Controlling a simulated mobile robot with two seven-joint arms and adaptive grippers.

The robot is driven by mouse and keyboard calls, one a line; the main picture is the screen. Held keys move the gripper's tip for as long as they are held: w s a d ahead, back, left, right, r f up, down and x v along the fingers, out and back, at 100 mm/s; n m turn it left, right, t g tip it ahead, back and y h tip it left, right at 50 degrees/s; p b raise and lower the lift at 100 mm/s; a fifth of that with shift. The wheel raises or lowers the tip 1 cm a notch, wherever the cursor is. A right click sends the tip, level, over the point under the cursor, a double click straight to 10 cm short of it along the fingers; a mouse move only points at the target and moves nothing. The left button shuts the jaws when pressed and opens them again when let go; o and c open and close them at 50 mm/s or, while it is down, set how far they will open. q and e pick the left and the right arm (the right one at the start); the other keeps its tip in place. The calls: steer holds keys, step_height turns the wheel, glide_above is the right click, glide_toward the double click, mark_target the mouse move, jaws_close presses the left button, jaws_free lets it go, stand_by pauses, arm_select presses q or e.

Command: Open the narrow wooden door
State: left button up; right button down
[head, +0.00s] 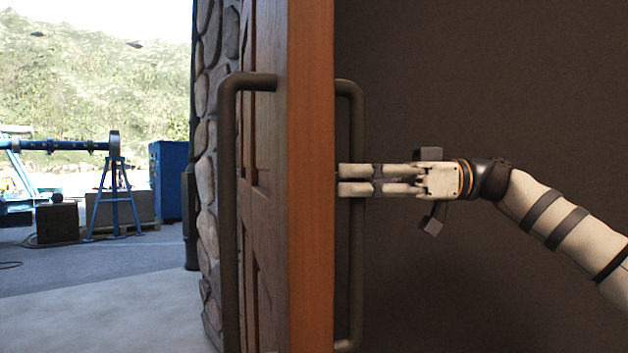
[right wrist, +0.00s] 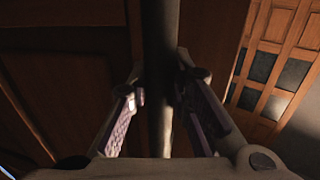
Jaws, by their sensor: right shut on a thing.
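The wooden door (head: 311,230) stands edge-on in the middle of the head view, swung open, with its panelled face to the left. A long dark bar handle (head: 228,210) runs down its left face. A matching handle (head: 356,110) is on its right side. My right gripper (head: 343,180) reaches in from the right, shut on this right-side handle at mid-height. In the right wrist view the handle (right wrist: 161,50) passes upright between the two fingers (right wrist: 160,98). The fingertips partly hide the bar in the head view. My left gripper is not in view.
A stone wall (head: 206,150) stands left of the door. Beyond it lies open grey floor (head: 110,300) with a blue reel stand (head: 118,190) and a blue container (head: 166,180). A plain dark surface (head: 480,80) fills the right. The right wrist view shows a paned wooden panel (right wrist: 285,50).

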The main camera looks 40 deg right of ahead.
steer(key=shift+s+d, duration=0.2)
steer(key=shift+d, duration=0.5)
steer(key=c, duration=1.4)
jaws_free()
steer(key=shift+c, duration=0.2)
steer(key=v, duration=0.7)
steer(key=shift+s+d, duration=0.2)
steer(key=shift+d, duration=0.05)
